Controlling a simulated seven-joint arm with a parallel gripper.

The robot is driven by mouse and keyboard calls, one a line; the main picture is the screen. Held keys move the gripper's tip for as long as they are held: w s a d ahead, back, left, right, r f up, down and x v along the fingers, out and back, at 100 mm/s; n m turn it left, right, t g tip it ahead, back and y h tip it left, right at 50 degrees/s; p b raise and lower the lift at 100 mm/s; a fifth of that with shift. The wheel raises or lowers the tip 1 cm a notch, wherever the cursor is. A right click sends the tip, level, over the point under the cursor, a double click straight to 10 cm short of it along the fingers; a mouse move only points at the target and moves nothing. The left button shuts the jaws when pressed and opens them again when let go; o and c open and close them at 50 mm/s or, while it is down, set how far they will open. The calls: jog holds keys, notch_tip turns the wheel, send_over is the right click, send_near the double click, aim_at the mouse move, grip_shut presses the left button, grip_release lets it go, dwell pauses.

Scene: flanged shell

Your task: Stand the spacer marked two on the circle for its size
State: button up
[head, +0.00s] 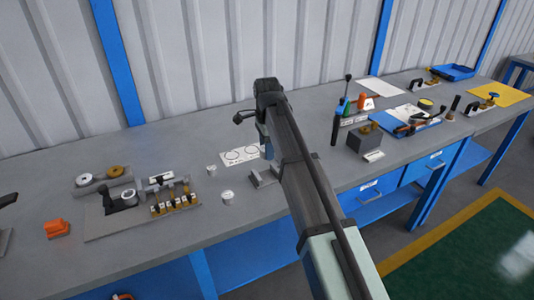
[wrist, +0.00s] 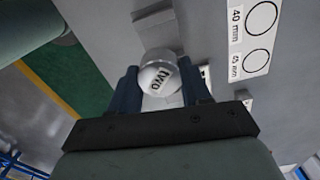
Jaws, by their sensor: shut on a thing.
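The spacer marked two (wrist: 160,76) is a short white-grey cylinder with "two" on its end face. My gripper (wrist: 160,88) is shut on it, with one dark blue finger on each side. In the head view my gripper (head: 267,150) is at the right end of the circle card, and the spacer is hidden there. The white circle card (head: 240,156) lies on the bench with printed circles. In the wrist view the card (wrist: 235,45) is right of the spacer; circles labelled 40 mm and 45 mm are readable and both look empty.
Two other pale spacers, one (head: 211,169) near the card and one (head: 228,197) nearer the front, stand on the bench. A grey block (head: 263,178) is close to my gripper.

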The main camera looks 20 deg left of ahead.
jog(key=w+a+m, duration=0.2)
jog(key=w, duration=0.8)
jog(key=w+a+m, duration=0.2)
jog(key=w+a, duration=0.1)
jog(key=w, duration=0.7)
jog(key=shift+f+m, duration=0.85)
jog(key=shift+f, duration=0.8)
jog(key=shift+f+m, duration=0.8)
jog(key=shift+f, duration=0.85)
jog(key=shift+f+m, duration=0.85)
jog(key=shift+f, duration=0.8)
jog(key=shift+f, duration=0.1)
jog(key=o, duration=1.2)
notch_tip(320, 180, up, 12)
jog(key=shift+r, duration=0.15)
